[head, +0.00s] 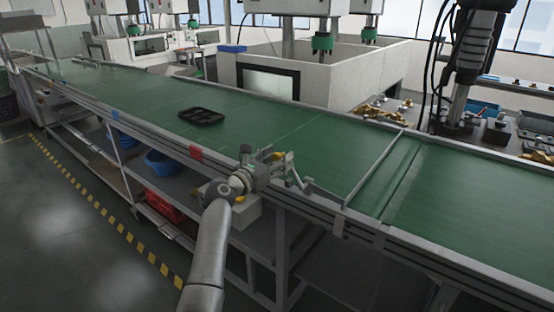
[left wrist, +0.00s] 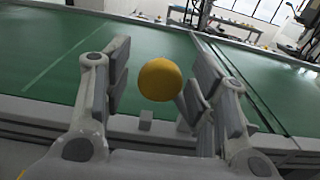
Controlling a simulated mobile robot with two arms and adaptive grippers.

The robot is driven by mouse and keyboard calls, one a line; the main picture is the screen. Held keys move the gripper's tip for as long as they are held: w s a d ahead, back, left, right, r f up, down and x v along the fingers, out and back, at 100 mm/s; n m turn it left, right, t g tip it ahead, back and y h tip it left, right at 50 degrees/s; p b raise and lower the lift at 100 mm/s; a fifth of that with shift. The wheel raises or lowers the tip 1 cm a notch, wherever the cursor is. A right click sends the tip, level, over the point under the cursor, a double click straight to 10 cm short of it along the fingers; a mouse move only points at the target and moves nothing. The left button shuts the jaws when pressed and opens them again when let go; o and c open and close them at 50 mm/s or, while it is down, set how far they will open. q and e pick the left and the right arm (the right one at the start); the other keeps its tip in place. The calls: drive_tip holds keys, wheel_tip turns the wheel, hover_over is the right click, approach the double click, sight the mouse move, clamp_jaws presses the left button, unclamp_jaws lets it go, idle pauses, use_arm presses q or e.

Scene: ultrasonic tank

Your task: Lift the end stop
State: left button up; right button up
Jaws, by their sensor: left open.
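A round yellow knob (left wrist: 160,79) stands at the near edge of the green belt. In the left wrist view it shows between the two finger pads, apart from the left pad and close to the right one. In the head view, a yellow spot (head: 278,156) shows beside my left gripper (head: 291,170). My left gripper is open at the belt's near rail and also shows in the left wrist view (left wrist: 158,92). A grey metal bar (head: 374,166) lies across the belt to the right, probably the end stop. Whether the knob joins it cannot be told.
A black tray (head: 201,116) lies on the green belt (head: 260,130), left of my gripper. Blue bins (head: 163,163) and a red crate (head: 164,206) sit on the shelf below. Brass-coloured parts (head: 385,107) lie behind the belt. The belt around the tray is clear.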

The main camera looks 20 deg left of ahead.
use_arm(q)
drive_tip(key=shift+c, duration=0.4)
drive_tip(key=shift+s+r, duration=0.1)
drive_tip(key=c, duration=0.7)
clamp_jaws()
drive_tip(key=shift+a, duration=0.1)
